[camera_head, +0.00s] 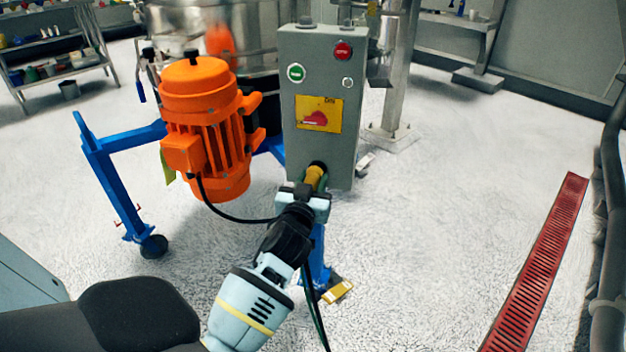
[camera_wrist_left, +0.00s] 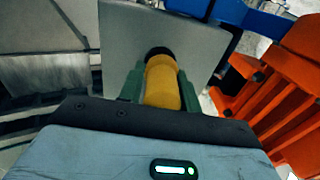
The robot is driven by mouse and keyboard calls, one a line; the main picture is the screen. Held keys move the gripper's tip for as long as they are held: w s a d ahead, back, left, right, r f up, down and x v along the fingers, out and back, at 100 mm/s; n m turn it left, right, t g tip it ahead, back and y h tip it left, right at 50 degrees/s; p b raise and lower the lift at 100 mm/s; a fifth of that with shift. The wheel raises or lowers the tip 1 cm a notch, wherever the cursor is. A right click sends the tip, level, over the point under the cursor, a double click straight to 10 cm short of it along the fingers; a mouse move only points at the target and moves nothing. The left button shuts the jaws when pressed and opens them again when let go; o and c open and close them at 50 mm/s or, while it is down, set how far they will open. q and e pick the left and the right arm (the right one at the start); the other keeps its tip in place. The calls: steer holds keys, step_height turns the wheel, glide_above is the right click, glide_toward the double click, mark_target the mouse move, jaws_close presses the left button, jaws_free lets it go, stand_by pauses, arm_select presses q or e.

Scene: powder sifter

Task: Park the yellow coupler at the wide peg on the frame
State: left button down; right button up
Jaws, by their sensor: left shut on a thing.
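The yellow coupler (camera_head: 314,176) is at the lower part of the grey control box (camera_head: 317,140), just beyond my left gripper (camera_head: 317,184). In the left wrist view the coupler (camera_wrist_left: 162,82) lies between the green fingers of my left gripper (camera_wrist_left: 160,88), which is shut on it. Its far end meets a black round part (camera_wrist_left: 158,51) at the grey box face (camera_wrist_left: 190,40). I cannot tell whether it is joined to that part or only touching it. I cannot make out a wide peg. My right gripper is not in view.
An orange motor (camera_head: 207,130) stands left of the box on a blue frame (camera_head: 112,175). A dark cable (camera_head: 235,217) hangs from the motor. A red floor grate (camera_head: 535,265) lies at the right. The floor between the box and the grate is clear.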

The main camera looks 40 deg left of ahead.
arm_select(q)
steer(key=shift+s+d, duration=0.2)
steer(key=shift+s, duration=0.3)
steer(key=shift+s+d, duration=0.2)
steer(key=shift+s, duration=0.15)
steer(key=shift+p+v, duration=0.35)
steer(key=shift+v, duration=0.5)
steer(key=shift+s+d, duration=0.2)
steer(key=shift+s, duration=0.2)
steer(key=shift+s+d, duration=0.15)
steer(key=shift+s, duration=0.15)
steer(key=shift+s, duration=0.1)
